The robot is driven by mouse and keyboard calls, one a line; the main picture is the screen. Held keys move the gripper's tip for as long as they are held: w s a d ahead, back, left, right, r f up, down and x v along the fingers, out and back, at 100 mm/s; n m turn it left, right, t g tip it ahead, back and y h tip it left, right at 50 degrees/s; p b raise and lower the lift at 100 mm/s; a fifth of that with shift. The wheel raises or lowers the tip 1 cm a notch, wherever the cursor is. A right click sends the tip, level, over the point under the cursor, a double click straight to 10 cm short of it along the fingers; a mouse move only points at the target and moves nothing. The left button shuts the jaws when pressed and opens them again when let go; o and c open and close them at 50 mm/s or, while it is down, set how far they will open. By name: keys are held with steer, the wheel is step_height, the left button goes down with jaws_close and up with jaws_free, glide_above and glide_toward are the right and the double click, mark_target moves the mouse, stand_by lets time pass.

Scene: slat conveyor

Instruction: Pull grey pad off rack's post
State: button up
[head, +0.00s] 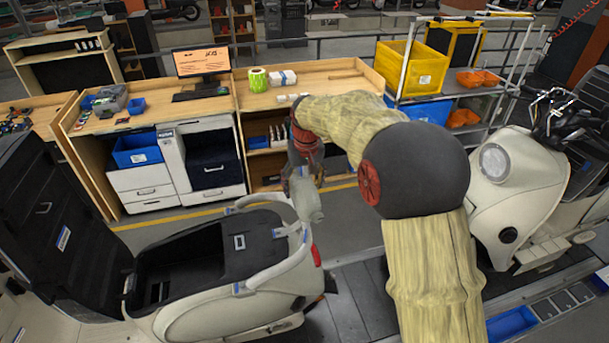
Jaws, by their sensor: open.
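A pale grey pad (307,202) stands upright at the rear of the cream scooter (222,291), by the end of its light rack rail (276,268). The post under the pad is hard to make out. My gripper (304,180) points down at the top of the pad, with its jaws open. The fingers are dark and small in the head view, and they seem to lie around or just beside the pad's upper end. I cannot tell whether they touch it.
The scooter's dark seat is raised at left, over an open storage bay (178,265). A wooden workbench (318,72) stands behind. A second cream scooter (520,185) stands at right. The slat conveyor (350,300) is bare between the scooters. A wire shelf with a yellow crate (412,68) stands behind right.

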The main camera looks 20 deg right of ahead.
steer(key=shift+w+f, duration=0.15)
steer(key=shift+f, duration=0.7)
steer(key=shift+w+f, duration=0.1)
steer(key=shift+f, duration=0.7)
steer(key=shift+c, duration=0.4)
steer(key=c, duration=1.4)
steer(key=o, duration=0.8)
steer(key=c, duration=0.6)
steer(key=shift+o, duration=0.2)
steer(key=shift+r+p, duration=0.2)
steer(key=shift+p, duration=0.15)
steer(key=shift+r, duration=0.5)
steer(key=shift+r+p, duration=0.35)
steer(key=shift+p, duration=0.05)
